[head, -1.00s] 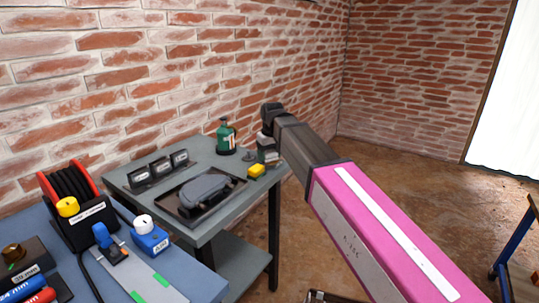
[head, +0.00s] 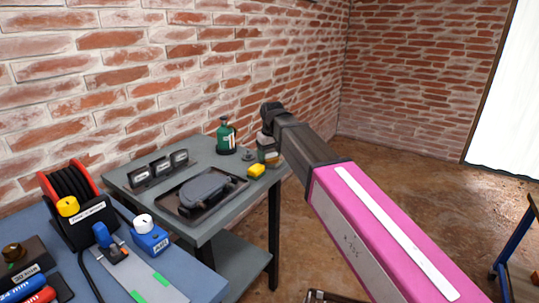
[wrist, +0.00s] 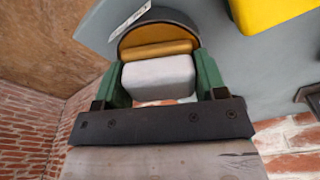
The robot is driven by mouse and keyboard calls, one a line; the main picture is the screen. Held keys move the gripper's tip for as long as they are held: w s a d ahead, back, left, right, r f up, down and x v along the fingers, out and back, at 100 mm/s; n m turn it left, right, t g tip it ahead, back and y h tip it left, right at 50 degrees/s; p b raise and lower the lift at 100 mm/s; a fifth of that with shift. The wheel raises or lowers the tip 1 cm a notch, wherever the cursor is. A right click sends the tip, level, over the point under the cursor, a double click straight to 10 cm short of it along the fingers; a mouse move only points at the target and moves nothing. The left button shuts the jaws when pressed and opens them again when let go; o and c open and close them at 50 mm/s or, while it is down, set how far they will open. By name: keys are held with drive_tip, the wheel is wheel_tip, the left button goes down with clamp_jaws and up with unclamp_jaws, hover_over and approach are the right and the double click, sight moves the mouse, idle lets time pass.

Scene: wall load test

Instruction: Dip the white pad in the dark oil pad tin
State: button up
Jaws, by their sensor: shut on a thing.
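My gripper (wrist: 157,85) is shut on the white pad (wrist: 158,78), which sits between its two green fingers in the wrist view. Just beyond the pad is the round dark-rimmed tin (wrist: 157,16) with an amber-brown inside. A tan band lies between the pad and the tin's inside. I cannot tell whether the pad touches the tin's contents. In the head view my gripper (head: 268,150) is over the right end of the grey table and largely hides the pad and tin.
A green bottle (head: 226,135) stands behind, to the left. A black tray (head: 186,212) with a grey object and a row of dark labelled holders (head: 159,169) fill the table's left part. The brick wall is behind.

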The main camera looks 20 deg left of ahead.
sight(269, 151)
drive_tip(key=shift+r, duration=3.45)
